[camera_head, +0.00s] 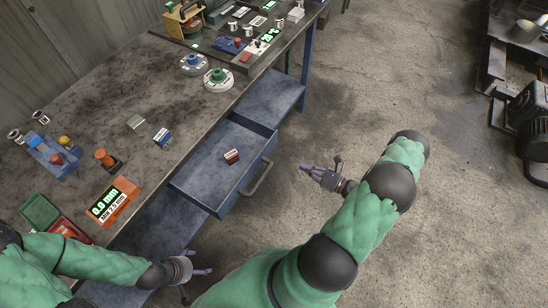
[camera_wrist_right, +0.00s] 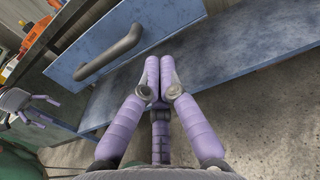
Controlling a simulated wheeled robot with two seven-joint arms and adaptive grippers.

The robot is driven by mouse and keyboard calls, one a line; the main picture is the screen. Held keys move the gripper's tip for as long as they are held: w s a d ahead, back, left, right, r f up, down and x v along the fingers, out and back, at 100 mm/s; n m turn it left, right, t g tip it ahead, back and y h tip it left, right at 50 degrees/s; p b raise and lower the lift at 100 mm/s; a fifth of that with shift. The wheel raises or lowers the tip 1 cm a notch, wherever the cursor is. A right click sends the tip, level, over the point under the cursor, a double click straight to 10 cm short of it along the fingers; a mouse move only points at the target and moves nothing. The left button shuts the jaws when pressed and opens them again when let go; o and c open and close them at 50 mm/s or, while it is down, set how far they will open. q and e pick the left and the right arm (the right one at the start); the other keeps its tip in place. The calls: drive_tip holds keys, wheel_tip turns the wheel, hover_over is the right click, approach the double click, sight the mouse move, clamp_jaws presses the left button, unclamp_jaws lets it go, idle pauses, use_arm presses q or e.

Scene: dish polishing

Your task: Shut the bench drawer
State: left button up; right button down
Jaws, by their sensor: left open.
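The blue bench drawer (camera_head: 205,187) is pulled out from under the bench top in the head view. A small red block (camera_head: 232,156) lies inside it. Its dark bar handle (camera_head: 258,178) is on the front face; the drawer front (camera_wrist_right: 150,22) and handle (camera_wrist_right: 112,52) also show in the right wrist view. My left gripper (camera_head: 203,264) is open and empty, below the drawer's near corner.
The bench top (camera_head: 110,105) holds an orange gauge (camera_head: 113,200), a blue fixture (camera_head: 52,150), round dishes (camera_head: 218,79) and small parts. A blue lower shelf (camera_head: 155,237) lies under the drawer. Concrete floor (camera_head: 400,60) is clear to the right, before a dark rack (camera_head: 495,60).

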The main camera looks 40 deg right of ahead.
sight(269, 149)
drive_tip(key=b+x, duration=0.2)
drive_tip(key=x, duration=1.1)
drive_tip(key=shift+w, duration=0.45)
drive_tip(key=shift+w, duration=0.1)
drive_tip(key=shift+w+a, duration=0.1)
drive_tip(key=shift+w, duration=0.1)
drive_tip(key=b+x, duration=0.5)
drive_tip(key=x, duration=1.7)
drive_tip(key=shift+w, duration=0.1)
